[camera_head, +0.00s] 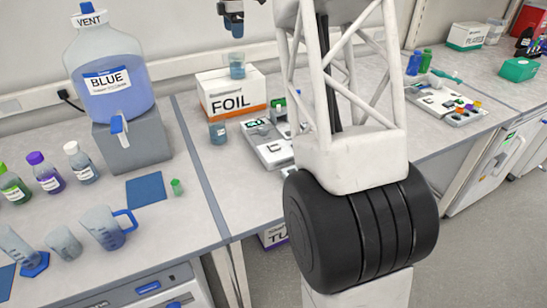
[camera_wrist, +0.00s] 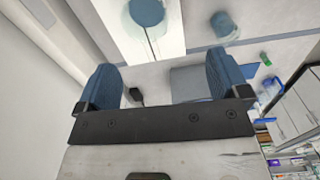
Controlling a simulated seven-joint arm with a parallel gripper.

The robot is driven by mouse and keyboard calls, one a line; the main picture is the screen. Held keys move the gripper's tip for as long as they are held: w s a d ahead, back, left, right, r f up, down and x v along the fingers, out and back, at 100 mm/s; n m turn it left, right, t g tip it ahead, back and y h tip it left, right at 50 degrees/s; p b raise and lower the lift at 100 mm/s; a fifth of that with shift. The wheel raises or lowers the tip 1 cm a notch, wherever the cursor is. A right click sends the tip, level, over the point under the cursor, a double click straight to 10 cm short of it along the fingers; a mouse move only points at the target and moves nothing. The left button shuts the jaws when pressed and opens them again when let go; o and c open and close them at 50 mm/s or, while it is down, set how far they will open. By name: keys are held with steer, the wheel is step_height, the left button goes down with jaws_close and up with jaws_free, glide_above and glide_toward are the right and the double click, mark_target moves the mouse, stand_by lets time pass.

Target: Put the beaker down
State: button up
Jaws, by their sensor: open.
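A small beaker (camera_head: 237,66) with blue liquid stands upright on top of the FOIL box (camera_head: 232,95). In the wrist view this beaker (camera_wrist: 146,13) is near the top edge, on the white box top (camera_wrist: 112,18). A second small beaker (camera_head: 217,133) stands on the counter in front of the box; it also shows in the wrist view (camera_wrist: 222,24). My gripper (camera_head: 233,22) is above the box and apart from the beaker below it. In the wrist view the two blue fingers of my gripper (camera_wrist: 166,75) are wide apart, with nothing between them.
A large BLUE vent bottle (camera_head: 108,75) stands on a grey block at left. A blue mat (camera_head: 146,189), jug (camera_head: 107,228) and several small bottles are on the left counter. A tray (camera_head: 267,143) lies right of the box. My arm hides part of the counter.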

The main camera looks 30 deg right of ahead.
steer(key=s+a+r+m, duration=0.1)
steer(key=s+a+m, duration=0.2)
steer(key=s, duration=0.8)
steer(key=s+a+r+m+t, duration=0.1)
steer(key=s+a+m, duration=0.25)
steer(key=s, duration=0.65)
steer(key=s+a+r+m, duration=0.1)
steer(key=s+a+m, duration=0.25)
steer(key=s, duration=0.75)
steer(key=s+a+f+m, duration=0.1)
steer(key=s+f, duration=0.3)
steer(key=s, duration=0.6)
steer(key=s+a+f+m+t, duration=0.1)
steer(key=s+f+m, duration=0.3)
steer(key=s, duration=0.6)
steer(key=s+a+f+m, duration=0.2)
steer(key=s+f, duration=0.3)
steer(key=s, duration=0.4)
steer(key=shift+s+a+f+m, duration=0.2)
steer(key=shift+s+m, duration=0.1)
steer(key=shift+s, duration=0.1)
steer(key=shift+o, duration=0.5)
steer(key=shift+w+r, duration=0.1)
